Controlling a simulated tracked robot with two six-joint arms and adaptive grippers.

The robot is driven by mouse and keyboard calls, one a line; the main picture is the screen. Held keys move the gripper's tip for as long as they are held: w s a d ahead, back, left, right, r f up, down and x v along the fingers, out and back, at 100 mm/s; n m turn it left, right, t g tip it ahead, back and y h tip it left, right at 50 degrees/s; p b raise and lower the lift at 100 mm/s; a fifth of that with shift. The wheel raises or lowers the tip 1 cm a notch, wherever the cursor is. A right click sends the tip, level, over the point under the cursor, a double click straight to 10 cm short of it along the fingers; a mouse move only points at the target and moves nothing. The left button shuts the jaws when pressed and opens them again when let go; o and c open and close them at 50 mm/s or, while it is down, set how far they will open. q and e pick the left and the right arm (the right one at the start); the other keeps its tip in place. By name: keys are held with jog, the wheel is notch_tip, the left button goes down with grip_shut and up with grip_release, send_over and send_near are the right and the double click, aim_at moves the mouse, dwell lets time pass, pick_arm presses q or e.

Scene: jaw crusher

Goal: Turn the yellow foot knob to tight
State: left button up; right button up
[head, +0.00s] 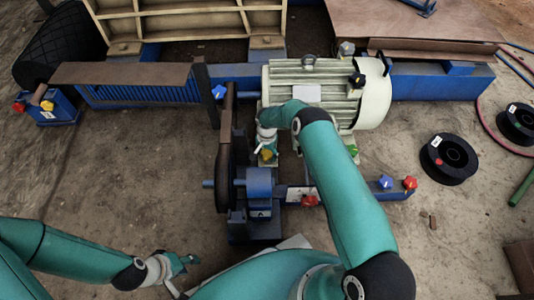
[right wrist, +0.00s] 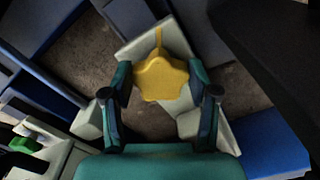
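The yellow foot knob (right wrist: 161,80) is a star-shaped knob on a pale foot (right wrist: 145,46) in the right wrist view. A small part of the yellow knob (head: 266,154) shows in the head view, below the end of my right arm. My right gripper (right wrist: 160,78) has one finger on each side of the knob, and both fingertips appear to touch its points. The mark that shows how tight the knob is cannot be read. My left gripper (head: 189,262) is over bare ground at the lower left, away from the knob, with nothing seen in it.
A cream motor (head: 318,90) stands right behind the knob, with a green knob (head: 351,150) at its front right. A belt wheel (head: 226,150) and blue frame stand close on the left. Red (head: 410,183) and blue (head: 386,182) knobs sit on a rail at right.

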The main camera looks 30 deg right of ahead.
aim_at(267, 154)
jog(key=o, duration=0.3)
jog(key=shift+o, duration=0.2)
notch_tip(267, 154, up, 12)
dwell(0.5)
dwell(0.3)
